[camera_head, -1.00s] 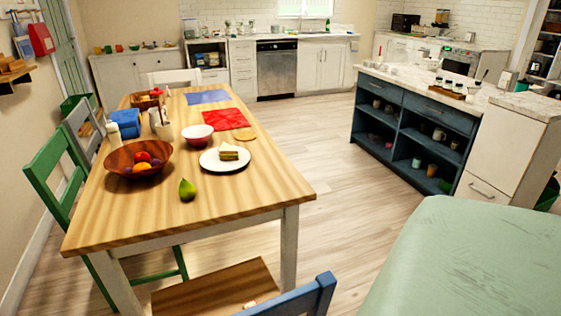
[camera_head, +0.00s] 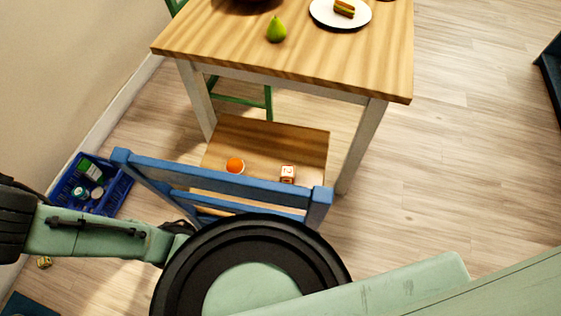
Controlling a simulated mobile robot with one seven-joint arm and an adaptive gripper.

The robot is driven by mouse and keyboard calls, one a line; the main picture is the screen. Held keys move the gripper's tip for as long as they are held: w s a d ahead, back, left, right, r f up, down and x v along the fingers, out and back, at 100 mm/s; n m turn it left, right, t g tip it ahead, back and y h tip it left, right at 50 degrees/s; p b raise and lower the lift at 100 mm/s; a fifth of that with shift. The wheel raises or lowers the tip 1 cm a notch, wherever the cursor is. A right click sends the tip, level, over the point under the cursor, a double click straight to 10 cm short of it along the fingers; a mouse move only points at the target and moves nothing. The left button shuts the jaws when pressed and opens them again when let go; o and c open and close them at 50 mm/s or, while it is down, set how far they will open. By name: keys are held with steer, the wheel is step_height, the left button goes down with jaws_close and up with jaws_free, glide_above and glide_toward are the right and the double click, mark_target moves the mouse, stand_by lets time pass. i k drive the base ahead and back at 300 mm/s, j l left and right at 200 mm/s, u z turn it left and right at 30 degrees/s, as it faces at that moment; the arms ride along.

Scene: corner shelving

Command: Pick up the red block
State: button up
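A small block (camera_head: 287,174) with a pale face and reddish edges lies on the wooden seat of the blue chair (camera_head: 220,182), behind its backrest, under the table's near end. No plainly all-red block shows. An orange ball (camera_head: 235,166) lies on the same seat, left of the block. My green and black arm crosses the bottom of the view, in front of the chair. Dark parts at the end of its left link (camera_head: 178,230) may belong to my gripper. They are partly hidden by the large round joint, and I cannot see fingers or whether they are open.
The wooden table (camera_head: 300,62) stands above and beyond the chair seat, with a green pear (camera_head: 276,29) and a plate (camera_head: 320,18) with a sandwich. A blue crate (camera_head: 113,192) of items is on the floor at left by the wall. A small yellowish block (camera_head: 44,262) lies nearby. Floor at right is clear.

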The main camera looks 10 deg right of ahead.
mark_target(286, 174)
steer(key=l, duration=0.7)
steer(key=k+l+u, duration=0.1)
steer(key=l, duration=0.25)
steer(key=k+l+u, duration=0.1)
steer(key=l, duration=0.25)
steer(key=k+l+u, duration=0.1)
steer(key=l, duration=0.25)
steer(key=l+u, duration=0.1)
steer(key=l, duration=0.3)
steer(key=k+l+u, duration=0.1)
steer(key=l, duration=0.3)
steer(key=k+l+u, duration=0.15)
steer(key=l, duration=0.25)
steer(key=l+u, duration=0.2)
steer(key=l, duration=0.75)
steer(key=i+j, duration=0.4)
steer(key=j, duration=0.15)
